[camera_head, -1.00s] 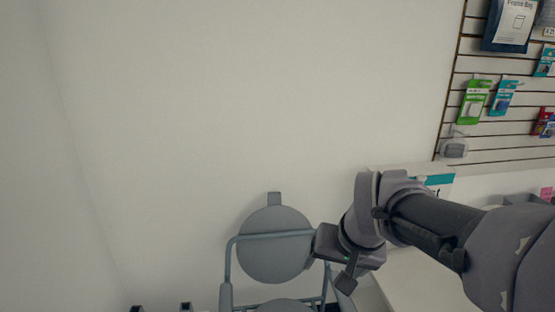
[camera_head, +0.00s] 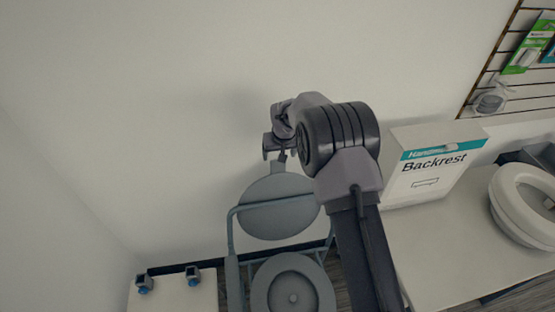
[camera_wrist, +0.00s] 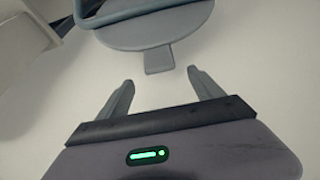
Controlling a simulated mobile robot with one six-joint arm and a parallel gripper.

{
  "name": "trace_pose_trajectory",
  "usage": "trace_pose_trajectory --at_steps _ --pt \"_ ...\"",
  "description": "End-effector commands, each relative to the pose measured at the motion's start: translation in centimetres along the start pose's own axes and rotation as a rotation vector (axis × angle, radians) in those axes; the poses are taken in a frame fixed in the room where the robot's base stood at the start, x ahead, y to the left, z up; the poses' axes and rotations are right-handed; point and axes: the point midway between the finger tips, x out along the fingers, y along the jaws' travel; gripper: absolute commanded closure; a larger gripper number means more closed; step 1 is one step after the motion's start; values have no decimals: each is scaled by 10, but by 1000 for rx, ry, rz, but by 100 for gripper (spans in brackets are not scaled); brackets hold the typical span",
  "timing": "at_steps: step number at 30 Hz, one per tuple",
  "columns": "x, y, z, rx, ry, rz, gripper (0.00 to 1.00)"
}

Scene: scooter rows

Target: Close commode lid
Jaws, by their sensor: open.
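The grey commode lid (camera_head: 278,206) stands raised at the back of the commode chair, with its tab pointing up. The round seat with a central bowl (camera_head: 293,288) shows below it, open. My gripper (camera_head: 279,152) is just above the lid's tab, near the wall. In the wrist view the two fingers of my gripper (camera_wrist: 160,82) are apart and empty. The lid (camera_wrist: 148,28) and its tab (camera_wrist: 158,60) show just beyond the fingertips, between them and not touching as far as I can tell.
The chair's tubular frame (camera_head: 232,240) surrounds the lid. A white counter on the right holds a Backrest box (camera_head: 432,165) and a white ring-shaped seat (camera_head: 525,205). A low white surface (camera_head: 170,293) with two small dark-blue items is at lower left. The wall is close behind.

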Motion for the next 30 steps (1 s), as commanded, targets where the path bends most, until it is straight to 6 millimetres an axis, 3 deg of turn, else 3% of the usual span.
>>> trace_pose_trajectory --at_steps 3,9,20,30 --pt "32 0 1 1 -1 0 24" --pt "62 0 0 2 0 0 24" --pt "68 0 0 2 1 0 24" --pt "67 0 0 2 0 0 90"
